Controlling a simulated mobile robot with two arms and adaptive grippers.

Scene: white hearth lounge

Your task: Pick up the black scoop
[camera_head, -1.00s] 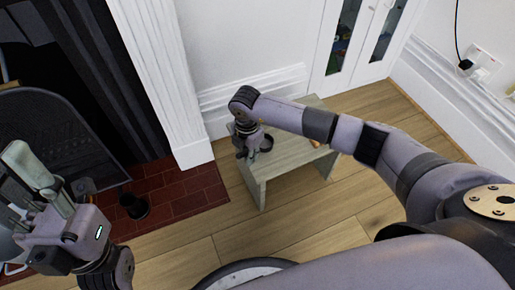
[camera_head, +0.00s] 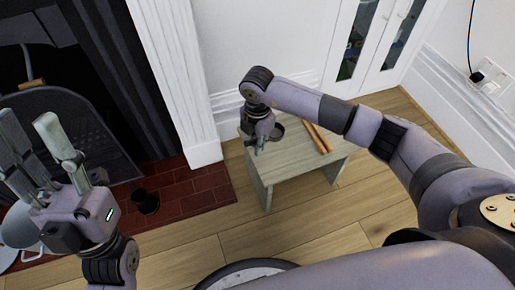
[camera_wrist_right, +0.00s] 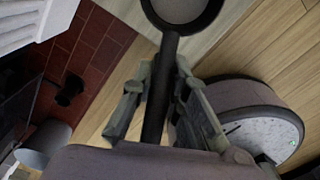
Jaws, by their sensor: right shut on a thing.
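The black scoop shows its round bowl (camera_head: 278,131) beside my right gripper (camera_head: 261,146), over the small pale wooden table (camera_head: 290,161). In the right wrist view the scoop's dark handle (camera_wrist_right: 158,95) runs between the two fingers of my right gripper (camera_wrist_right: 163,92), which is shut on it. The scoop's bowl lies beyond the fingertips at the top of that view. I cannot tell whether the scoop still touches the table. My left gripper (camera_head: 36,135) is at the left of the head view, fingers apart and empty, far from the table.
Orange-brown sticks (camera_head: 318,138) lie on the table, right of the scoop. A black cup-like thing (camera_head: 146,201) stands on the red brick hearth (camera_head: 190,195). A pale pot (camera_head: 18,228) is partly hidden behind my left gripper. Wood floor (camera_head: 320,215) in front of the table is clear.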

